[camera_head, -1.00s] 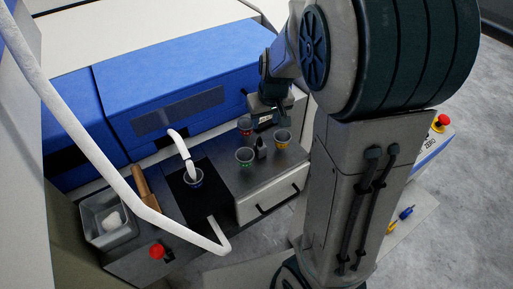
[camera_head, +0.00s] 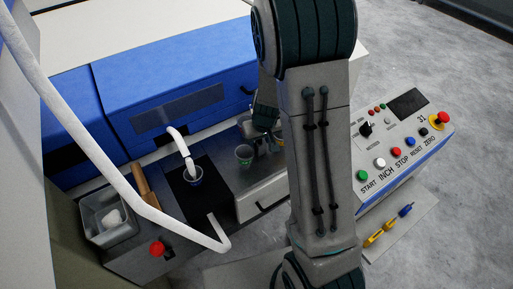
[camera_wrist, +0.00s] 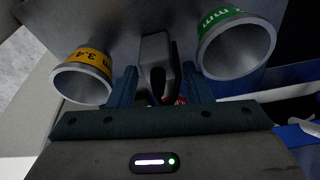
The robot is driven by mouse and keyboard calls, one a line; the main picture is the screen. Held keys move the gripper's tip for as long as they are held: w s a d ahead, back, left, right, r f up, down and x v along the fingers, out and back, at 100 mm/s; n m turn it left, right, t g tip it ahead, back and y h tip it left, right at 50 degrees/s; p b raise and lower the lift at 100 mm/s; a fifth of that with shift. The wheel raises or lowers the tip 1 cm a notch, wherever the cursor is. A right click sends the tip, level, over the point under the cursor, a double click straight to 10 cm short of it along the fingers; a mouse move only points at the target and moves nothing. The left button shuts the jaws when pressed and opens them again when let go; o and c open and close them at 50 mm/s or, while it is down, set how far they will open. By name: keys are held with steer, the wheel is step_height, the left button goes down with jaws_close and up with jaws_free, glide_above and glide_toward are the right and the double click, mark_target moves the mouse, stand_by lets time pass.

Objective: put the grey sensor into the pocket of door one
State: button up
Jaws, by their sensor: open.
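In the wrist view, a grey block with black parts, apparently the grey sensor (camera_wrist: 158,48), stands between the two blue-grey fingers of my gripper (camera_wrist: 162,84). The fingers are apart, with a gap to the block on each side. In the head view my gripper is down at the cups on the grey worktop, mostly behind my arm, and the sensor is hidden there. Blue covers (camera_head: 165,75) run along the machine behind the worktop. No door is labelled one in view, and I cannot make out a pocket.
A green-banded cup (camera_wrist: 236,45) and a yellow-banded cup (camera_wrist: 84,76) stand close on either side of my gripper. A white rail (camera_head: 105,145) crosses in front. A control panel (camera_head: 398,135) stands right.

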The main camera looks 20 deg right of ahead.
steer(key=shift+w+f, duration=0.15)
steer(key=shift+f, duration=0.3)
steer(key=c, duration=0.9)
